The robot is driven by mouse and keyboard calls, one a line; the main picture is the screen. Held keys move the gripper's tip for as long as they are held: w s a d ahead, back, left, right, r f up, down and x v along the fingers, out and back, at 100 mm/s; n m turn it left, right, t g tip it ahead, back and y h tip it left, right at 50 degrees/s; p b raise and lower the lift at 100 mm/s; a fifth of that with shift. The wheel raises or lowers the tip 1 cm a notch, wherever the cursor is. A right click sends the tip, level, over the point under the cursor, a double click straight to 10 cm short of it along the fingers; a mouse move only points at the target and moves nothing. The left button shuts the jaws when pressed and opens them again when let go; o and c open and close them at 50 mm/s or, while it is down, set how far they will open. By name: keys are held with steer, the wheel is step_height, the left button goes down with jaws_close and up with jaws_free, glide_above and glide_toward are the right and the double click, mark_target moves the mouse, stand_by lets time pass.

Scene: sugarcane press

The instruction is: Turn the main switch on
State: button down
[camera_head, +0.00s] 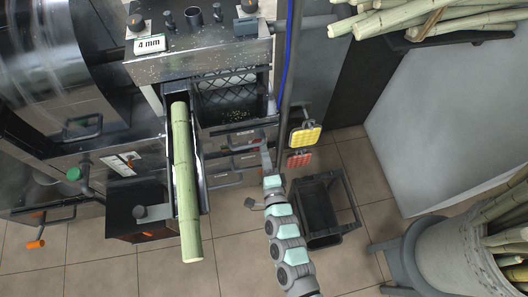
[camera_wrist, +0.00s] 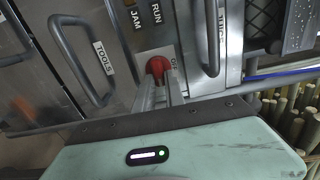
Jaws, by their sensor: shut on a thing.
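A red knob (camera_wrist: 158,66), which looks like the main switch, sits on a white plate on the metal panel in the wrist view. The plate carries dark marks beside the knob, too small to read. My gripper (camera_wrist: 162,88) reaches up to the knob, its two narrow fingers closed on it and covering its lower part. In the head view my gripper (camera_head: 266,157) is at the front of the press, right of the drawers. The knob cannot be made out there.
JAM and RUN labels (camera_wrist: 145,15) are above the knob. A TOOLS handle (camera_wrist: 82,62) and a JUICE handle (camera_wrist: 211,38) flank it. A cane (camera_head: 184,185) lies in the feed chute. A dark crate (camera_head: 320,212) stands on the floor to the right.

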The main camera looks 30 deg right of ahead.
steer(key=c, duration=1.4)
jaws_free()
steer(key=p+v, duration=0.2)
steer(key=v, duration=0.8)
steer(key=shift+s+p, duration=0.3)
steer(key=shift+s, duration=0.05)
